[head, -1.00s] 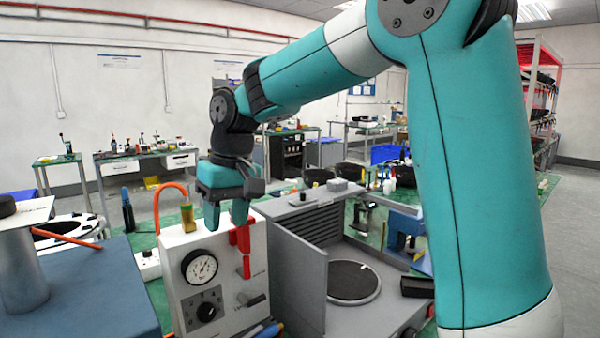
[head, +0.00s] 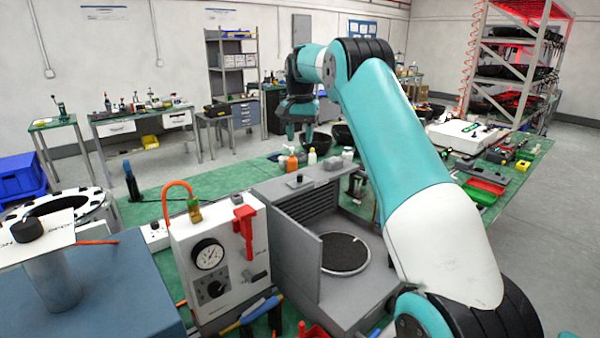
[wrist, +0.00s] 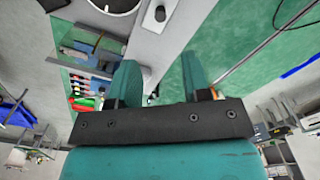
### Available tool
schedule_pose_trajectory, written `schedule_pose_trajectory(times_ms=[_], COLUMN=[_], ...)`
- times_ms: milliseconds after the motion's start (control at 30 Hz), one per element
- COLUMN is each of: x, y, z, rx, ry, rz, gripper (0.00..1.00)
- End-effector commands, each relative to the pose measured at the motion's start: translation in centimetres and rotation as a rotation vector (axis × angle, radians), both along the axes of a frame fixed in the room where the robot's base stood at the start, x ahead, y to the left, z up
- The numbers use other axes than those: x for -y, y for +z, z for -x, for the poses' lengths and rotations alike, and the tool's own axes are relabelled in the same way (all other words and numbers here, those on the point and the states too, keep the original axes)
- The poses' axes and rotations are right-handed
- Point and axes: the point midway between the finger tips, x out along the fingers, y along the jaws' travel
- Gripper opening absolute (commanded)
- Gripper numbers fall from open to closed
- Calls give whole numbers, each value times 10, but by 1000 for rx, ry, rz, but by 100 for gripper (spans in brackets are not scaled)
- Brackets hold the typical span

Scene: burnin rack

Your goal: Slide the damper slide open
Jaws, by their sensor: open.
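The grey chamber (head: 272,212) stands on the green bench with its door (head: 307,267) open. A small dark knob on a flat plate (head: 298,179) sits on its top and looks like the damper slide; its label is too small to read. My gripper (head: 302,133) shows in the head view beyond and above the chamber, pointing down, apart from the knob. In the wrist view my gripper (wrist: 160,85) has its two teal fingers spread with nothing between them. A small round knob-like part (wrist: 160,13) shows at the top of that view; I cannot tell whether it is the same knob.
A white control box (head: 218,262) with a gauge, red lever (head: 244,229) and orange hose stands left of the chamber. Bottles (head: 292,160) and dark bowls are behind it. A blue block with a metal post (head: 52,280) is at the left. Trays (head: 482,187) lie at the right.

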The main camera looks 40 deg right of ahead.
Motion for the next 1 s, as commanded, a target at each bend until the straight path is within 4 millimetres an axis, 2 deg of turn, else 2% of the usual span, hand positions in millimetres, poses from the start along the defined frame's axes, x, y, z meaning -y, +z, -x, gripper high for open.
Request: schedule_pose_trajectory(times_ms=[300, 500, 700, 967, 1000], x=[-1, -1, -1, -1, -1], y=[-70, -104, -119, -121, -121], z=[1, 0, 0, 0, 0], rx=[-5, -2, 0, 1, 1], ry=[3, 3, 3, 3, 3], rz=[-3, -1, 0, 0, 0], gripper=[44, 44, 44, 44, 39])
